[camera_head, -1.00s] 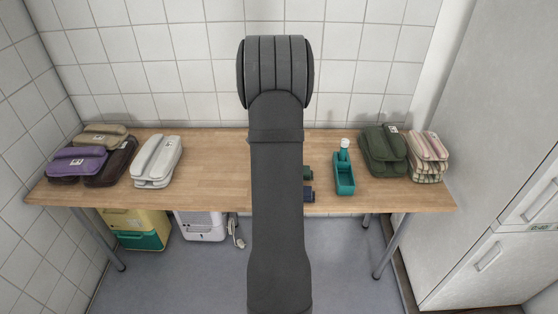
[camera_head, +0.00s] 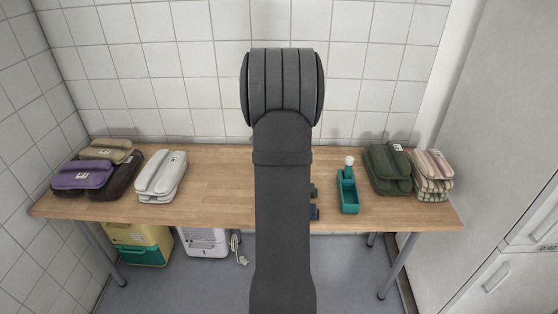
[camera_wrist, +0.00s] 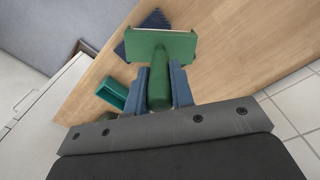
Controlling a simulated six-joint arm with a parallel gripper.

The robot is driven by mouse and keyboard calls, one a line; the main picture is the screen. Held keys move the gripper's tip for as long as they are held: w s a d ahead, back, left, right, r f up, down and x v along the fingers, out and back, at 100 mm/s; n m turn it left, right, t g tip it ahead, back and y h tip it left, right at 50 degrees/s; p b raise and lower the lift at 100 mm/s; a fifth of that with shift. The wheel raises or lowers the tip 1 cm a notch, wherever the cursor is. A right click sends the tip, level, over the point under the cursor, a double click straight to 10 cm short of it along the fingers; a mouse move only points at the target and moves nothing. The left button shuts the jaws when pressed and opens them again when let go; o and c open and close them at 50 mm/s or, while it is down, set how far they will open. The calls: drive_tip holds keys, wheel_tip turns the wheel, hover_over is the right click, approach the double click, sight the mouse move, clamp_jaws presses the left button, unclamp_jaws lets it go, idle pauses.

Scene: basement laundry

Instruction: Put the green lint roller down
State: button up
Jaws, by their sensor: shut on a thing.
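The green lint roller shows in the wrist view, its wide flat head (camera_wrist: 165,46) across the top and its handle pointing down toward me. My gripper (camera_wrist: 160,82) is shut on that handle, with one blue-grey finger on each side. The wooden table (camera_wrist: 235,50) fills the view behind the roller; I cannot tell whether the roller touches it. In the head view my arm hides the gripper and most of what it holds. A small green piece shows at the arm's right edge, too little to identify.
A dark blue item (camera_wrist: 152,20) lies on the table beyond the roller head. A teal caddy (camera_head: 349,199) stands to the right. Green pouches (camera_head: 390,170) and striped pouches (camera_head: 431,172) are farther right. White cases (camera_head: 162,177) and purple pouches (camera_head: 83,176) are left.

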drive_tip(key=s+d+r+m, duration=0.2)
drive_tip(key=d+m, duration=0.2)
drive_tip(key=d, duration=1.3)
drive_tip(key=s+d+r+m, duration=0.15)
drive_tip(key=d+m, duration=0.35)
drive_tip(key=d, duration=1.2)
drive_tip(key=w+a+f, duration=0.7)
drive_tip(key=w+f, duration=0.2)
drive_tip(key=f, duration=0.1)
drive_tip(key=shift+a+f, duration=0.15)
drive_tip(key=shift+a, duration=0.15)
